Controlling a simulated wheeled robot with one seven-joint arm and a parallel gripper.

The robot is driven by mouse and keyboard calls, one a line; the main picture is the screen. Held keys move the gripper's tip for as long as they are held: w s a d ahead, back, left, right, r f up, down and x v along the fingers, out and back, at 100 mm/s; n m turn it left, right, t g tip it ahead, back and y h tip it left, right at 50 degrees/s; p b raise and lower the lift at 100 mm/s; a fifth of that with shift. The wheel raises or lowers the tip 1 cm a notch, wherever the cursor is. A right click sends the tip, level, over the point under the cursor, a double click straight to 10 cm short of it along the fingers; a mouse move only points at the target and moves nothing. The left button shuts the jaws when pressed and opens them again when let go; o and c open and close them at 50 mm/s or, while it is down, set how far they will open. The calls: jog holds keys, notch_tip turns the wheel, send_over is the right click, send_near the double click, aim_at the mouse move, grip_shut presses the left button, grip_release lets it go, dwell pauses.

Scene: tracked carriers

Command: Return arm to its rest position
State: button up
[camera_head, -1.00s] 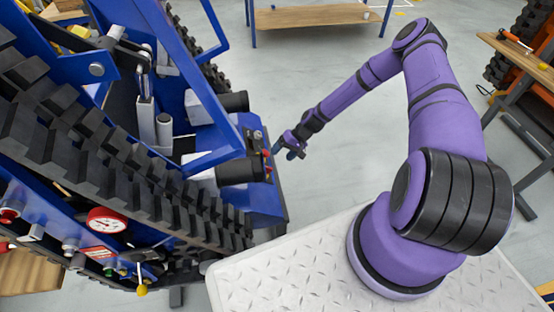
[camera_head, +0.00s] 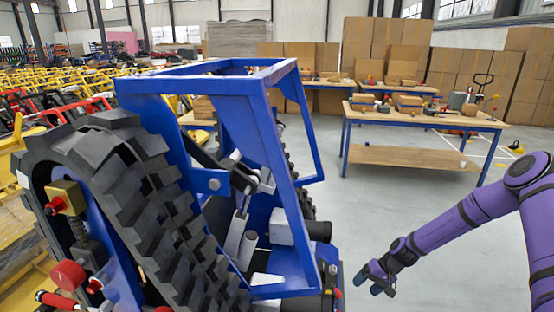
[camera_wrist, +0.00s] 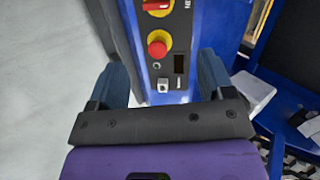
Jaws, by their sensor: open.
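My purple arm (camera_head: 462,222) reaches in from the right in the head view. My gripper (camera_head: 377,281) hangs beside the right end of the blue tracked carrier (camera_head: 300,72), with a gap to it. The wrist view shows my gripper (camera_wrist: 165,82) open and empty, its two dark blue fingers wide apart. Between and beyond the fingers is the carrier's blue control panel (camera_wrist: 188,70). It bears a red button on a yellow ring (camera_wrist: 157,46), a red switch (camera_wrist: 157,5) and a small silver knob (camera_wrist: 163,85).
The carrier's black rubber track (camera_head: 150,210) fills the left of the head view. Clear grey floor (camera_head: 350,225) lies right of the carrier. A wooden workbench (camera_head: 425,117) with parts stands behind, before stacked cardboard boxes (camera_head: 385,50). Several yellow machines (camera_head: 60,95) stand far left.

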jog(key=s+d+r+n+t+h, duration=0.1)
jog(key=s+r+h, duration=0.2)
jog(key=r, duration=1.6)
jog(key=s+r+n+h, duration=0.1)
jog(key=s+r+h, duration=0.2)
jog(key=r, duration=1.7)
jog(key=s+a+r+t, duration=0.1)
jog(key=s+r, duration=0.5)
jog(key=s, duration=0.3)
jog(key=s+a+r+t, duration=0.1)
jog(key=s+r+t, duration=0.1)
jog(key=s+r, duration=0.4)
jog(key=s+a+r+m+t, duration=0.1)
jog(key=s+r, duration=0.6)
jog(key=s, duration=0.5)
jog(key=shift+s+h, duration=0.25)
jog(key=shift+h, duration=0.15)
